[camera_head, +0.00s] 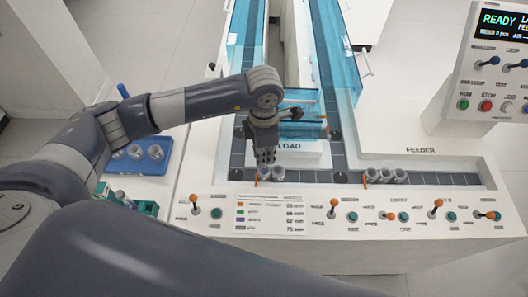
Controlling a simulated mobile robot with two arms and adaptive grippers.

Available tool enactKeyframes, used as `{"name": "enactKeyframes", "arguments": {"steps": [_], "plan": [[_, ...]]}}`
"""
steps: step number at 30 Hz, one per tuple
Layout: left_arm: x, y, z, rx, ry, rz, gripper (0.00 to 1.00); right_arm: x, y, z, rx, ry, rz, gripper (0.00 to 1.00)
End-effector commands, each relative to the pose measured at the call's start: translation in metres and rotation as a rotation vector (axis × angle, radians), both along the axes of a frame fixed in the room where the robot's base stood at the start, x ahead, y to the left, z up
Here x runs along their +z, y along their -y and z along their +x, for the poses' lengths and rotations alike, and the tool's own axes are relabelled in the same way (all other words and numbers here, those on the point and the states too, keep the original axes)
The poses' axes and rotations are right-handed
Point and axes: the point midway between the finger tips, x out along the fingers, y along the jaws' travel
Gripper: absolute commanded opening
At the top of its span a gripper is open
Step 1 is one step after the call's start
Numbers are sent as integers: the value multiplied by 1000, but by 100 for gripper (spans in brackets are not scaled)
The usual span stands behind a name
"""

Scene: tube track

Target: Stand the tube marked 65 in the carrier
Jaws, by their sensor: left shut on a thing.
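My left gripper (265,154) points down in front of the LOAD sign. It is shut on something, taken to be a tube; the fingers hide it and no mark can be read. Just below it, metallic ring-shaped carriers (278,174) stand on the dark track. I cannot tell whether the held thing touches them. More such carriers (386,176) stand on the track to the right, below the FEEDER label. A blue rack (155,168) with several round metallic places is at the left, partly behind my arm. My right gripper is not in view.
The white front panel has several orange-tipped levers (438,205) and a colour legend (270,215). Clear blue guards (338,60) line the lanes behind. A READY control panel (492,75) stands at right. A teal rack (146,207) is at lower left.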

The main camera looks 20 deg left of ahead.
Motion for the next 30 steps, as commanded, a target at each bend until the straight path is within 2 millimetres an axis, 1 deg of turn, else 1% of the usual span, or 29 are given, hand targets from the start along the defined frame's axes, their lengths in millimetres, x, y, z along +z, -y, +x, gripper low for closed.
{"name": "enactKeyframes", "arguments": {"steps": [8,9,11,12,28,30], "plan": [[-1,0,0,0,0,0,1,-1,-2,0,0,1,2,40],[-1,0,0,0,0,0,20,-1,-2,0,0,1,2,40],[-1,0,0,0,0,0,34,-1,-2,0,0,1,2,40],[-1,0,0,0,0,0,37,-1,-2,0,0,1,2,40],[-1,0,0,0,0,0,37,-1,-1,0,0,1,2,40],[0,0,0,0,0,0,37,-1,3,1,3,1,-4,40]]}}
